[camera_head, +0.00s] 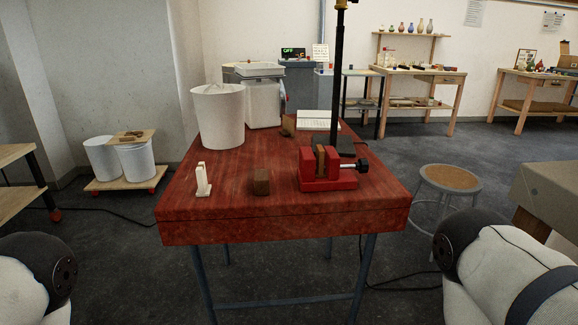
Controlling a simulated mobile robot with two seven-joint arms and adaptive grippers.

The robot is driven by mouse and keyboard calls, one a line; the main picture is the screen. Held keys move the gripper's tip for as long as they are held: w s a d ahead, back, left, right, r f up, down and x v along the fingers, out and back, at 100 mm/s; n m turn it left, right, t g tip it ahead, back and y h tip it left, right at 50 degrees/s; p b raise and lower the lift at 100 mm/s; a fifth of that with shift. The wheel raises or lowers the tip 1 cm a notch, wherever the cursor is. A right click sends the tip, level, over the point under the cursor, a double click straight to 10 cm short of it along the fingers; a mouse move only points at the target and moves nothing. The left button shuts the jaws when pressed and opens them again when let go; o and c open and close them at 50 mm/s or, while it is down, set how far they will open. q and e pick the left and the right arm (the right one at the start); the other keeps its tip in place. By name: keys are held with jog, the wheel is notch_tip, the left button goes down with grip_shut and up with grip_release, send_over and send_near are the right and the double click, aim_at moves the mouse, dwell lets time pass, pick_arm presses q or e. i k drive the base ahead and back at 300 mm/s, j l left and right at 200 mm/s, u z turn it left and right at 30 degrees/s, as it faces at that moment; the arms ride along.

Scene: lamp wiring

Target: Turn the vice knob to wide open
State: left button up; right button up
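A red vice (328,182) sits on the right part of the red wooden table. Its black knob (362,165) sticks out to the right on a short metal screw. A brown block (320,158) stands between the jaws; I cannot tell whether the jaws press on it. Neither of my grippers is in view. Only parts of my two arms show, at the lower left and lower right corners, apart from the table.
On the red table (230,206) are a white stand (203,180), a brown block (261,182), a white bucket (217,115) and a black pole (338,70) behind the vice. A stool (448,180) stands to the right. The table's front edge is clear.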

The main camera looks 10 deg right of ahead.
aim_at(362, 164)
jog(key=l+u, duration=0.1)
jog(key=l, duration=0.55)
jog(key=l+u, duration=0.15)
jog(key=l, duration=0.5)
jog(key=l+u, duration=0.1)
jog(key=l, duration=0.55)
jog(key=k+l+u, duration=0.15)
jog(key=l, duration=0.45)
